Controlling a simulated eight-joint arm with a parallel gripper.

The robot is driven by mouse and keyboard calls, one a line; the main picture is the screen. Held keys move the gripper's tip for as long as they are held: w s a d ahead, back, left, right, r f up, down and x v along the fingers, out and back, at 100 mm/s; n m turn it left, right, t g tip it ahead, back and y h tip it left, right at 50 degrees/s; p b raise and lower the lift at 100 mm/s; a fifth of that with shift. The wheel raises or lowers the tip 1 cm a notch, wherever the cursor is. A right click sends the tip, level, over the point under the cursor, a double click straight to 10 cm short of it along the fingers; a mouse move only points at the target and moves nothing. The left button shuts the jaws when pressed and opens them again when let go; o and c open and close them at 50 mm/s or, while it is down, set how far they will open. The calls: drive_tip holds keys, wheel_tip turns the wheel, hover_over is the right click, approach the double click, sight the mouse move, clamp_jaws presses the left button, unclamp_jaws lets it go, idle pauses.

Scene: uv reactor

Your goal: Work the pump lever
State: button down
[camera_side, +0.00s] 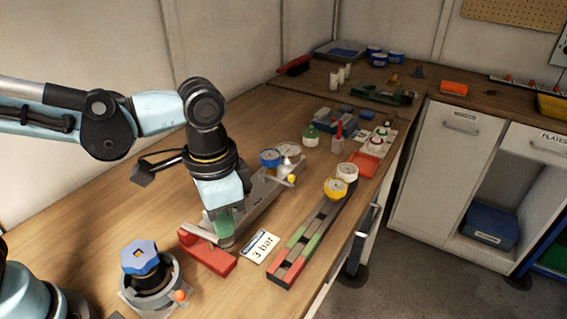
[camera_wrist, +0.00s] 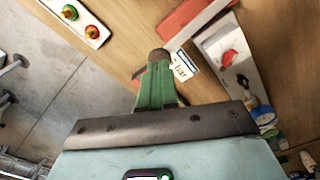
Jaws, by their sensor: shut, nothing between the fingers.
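My gripper (camera_side: 224,226) has green fingers pointing down over the front part of a grey metal pump unit (camera_side: 258,196). It also shows in the wrist view (camera_wrist: 157,90), where the fingers are close together with no thing visible between them. A dark rounded piece (camera_wrist: 158,55) lies just at the fingertips; I cannot tell whether they touch it. A red block (camera_side: 208,257) with a pale bar lies at the front left of the unit. A yellow knob (camera_side: 291,179) sits at the unit's far end. Which part is the lever is unclear, as my gripper hides some of it.
A "3 bar" card (camera_side: 260,247) lies right of my gripper. A red-green-grey strip (camera_side: 308,240) runs beyond it, with a yellow gauge (camera_side: 336,188) at its far end. A blue-knobbed valve (camera_side: 140,257) stands front left. Bottles stand farther back. The left tabletop is clear.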

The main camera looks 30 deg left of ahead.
sight(226, 240)
drive_tip(key=shift+f, duration=2.35)
drive_tip(key=shift+r, duration=2.35)
drive_tip(key=shift+f, duration=0.15)
drive_tip(key=shift+f, duration=2)
drive_tip(key=shift+r, duration=2.15)
